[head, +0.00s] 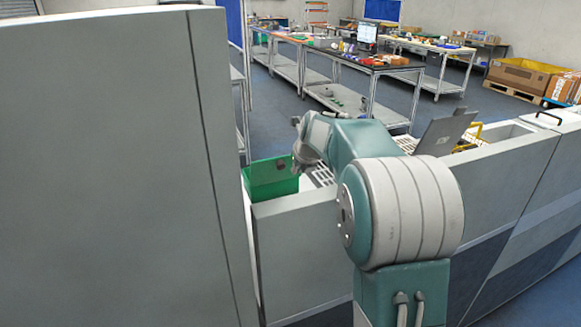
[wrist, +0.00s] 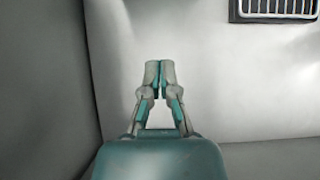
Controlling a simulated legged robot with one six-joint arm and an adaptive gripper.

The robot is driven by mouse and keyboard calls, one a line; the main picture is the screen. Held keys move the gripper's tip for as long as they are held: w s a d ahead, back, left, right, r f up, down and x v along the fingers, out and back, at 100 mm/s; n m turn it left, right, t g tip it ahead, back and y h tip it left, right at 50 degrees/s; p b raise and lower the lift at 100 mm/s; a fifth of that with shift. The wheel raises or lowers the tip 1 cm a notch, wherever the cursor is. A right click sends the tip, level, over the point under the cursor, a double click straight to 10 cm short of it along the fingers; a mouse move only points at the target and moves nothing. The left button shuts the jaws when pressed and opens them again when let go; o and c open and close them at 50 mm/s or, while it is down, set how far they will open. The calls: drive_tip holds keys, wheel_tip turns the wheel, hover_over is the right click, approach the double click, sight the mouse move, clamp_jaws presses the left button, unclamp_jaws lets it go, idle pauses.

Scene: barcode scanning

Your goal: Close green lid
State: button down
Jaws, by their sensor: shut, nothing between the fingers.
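A green box-like thing (head: 270,180) sits at the left end of the grey counter in the head view, beside the tall grey cabinet. A small dark patch shows on its upper right side. I cannot tell which part of it is the lid, or whether that lid is open. My gripper (wrist: 159,75) is shut and empty in the wrist view, over a plain pale surface (wrist: 225,95). No green thing shows in the wrist view. In the head view my arm reaches toward the green box from the right, and my fingertips cannot be made out.
A tall grey cabinet (head: 105,165) fills the left of the head view. The counter (head: 305,250) runs to the right, with a dark grey screen-like panel (head: 445,132) on it. A dark-framed grille (wrist: 275,10) shows in the wrist view. Workbenches (head: 365,65) stand behind.

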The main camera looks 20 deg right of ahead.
sight(285, 169)
drive_tip(key=w+f, duration=0.1)
drive_tip(key=w, duration=0.1)
drive_tip(key=w+f, duration=0.2)
drive_tip(key=w, duration=0.1)
drive_tip(key=w+f, duration=0.2)
drive_tip(key=w, duration=0.1)
drive_tip(key=shift+w+a, duration=0.1)
drive_tip(key=shift+a, duration=0.15)
